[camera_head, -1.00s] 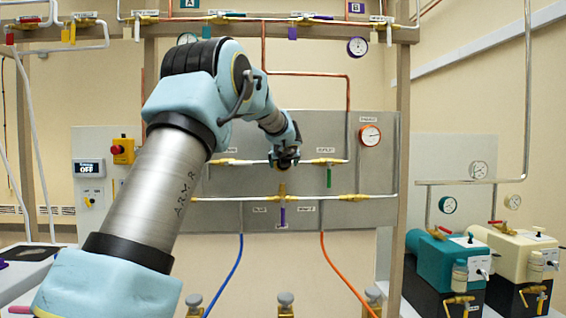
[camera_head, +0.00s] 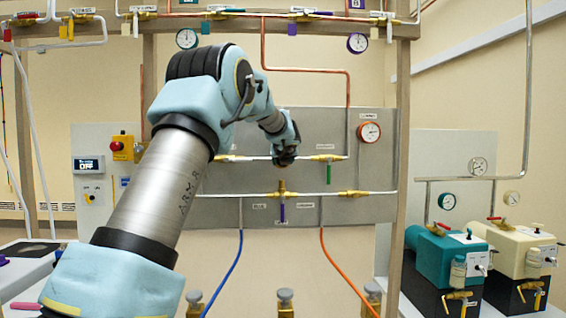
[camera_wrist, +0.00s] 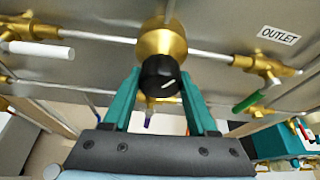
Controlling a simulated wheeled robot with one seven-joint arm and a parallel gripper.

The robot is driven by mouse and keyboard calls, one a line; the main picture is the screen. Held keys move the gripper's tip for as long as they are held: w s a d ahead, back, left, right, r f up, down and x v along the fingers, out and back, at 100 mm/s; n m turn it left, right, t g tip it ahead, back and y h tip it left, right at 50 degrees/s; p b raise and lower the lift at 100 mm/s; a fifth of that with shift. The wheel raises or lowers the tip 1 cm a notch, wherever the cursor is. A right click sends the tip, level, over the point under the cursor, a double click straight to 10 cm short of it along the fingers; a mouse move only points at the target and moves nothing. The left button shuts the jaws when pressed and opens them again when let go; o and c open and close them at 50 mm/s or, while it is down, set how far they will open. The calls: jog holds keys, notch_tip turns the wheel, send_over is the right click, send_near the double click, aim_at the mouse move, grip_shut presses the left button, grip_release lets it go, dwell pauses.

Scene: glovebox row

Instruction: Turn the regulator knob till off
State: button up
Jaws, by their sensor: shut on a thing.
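The regulator knob (camera_wrist: 160,75) is black and round with a white index line, on the front of a brass regulator body (camera_wrist: 162,42) fixed to the grey panel. In the wrist view the line points up and to the right. My gripper (camera_wrist: 160,80) has a teal finger on each side of the knob and is shut on it. In the head view my gripper (camera_head: 285,155) is at the panel's upper pipe and hides the knob and most of the regulator. No off mark is readable near the knob.
A green-handled valve (camera_wrist: 262,66) labelled OUTLET is right of the regulator, and a white-handled valve (camera_wrist: 42,48) is left. A purple lever (camera_head: 283,213) hangs below. A red-rimmed gauge (camera_head: 369,132) is at the panel's right. Pumps (camera_head: 447,258) stand lower right.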

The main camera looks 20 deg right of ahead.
jog(key=c, duration=0.4)
jog(key=shift+c, duration=0.2)
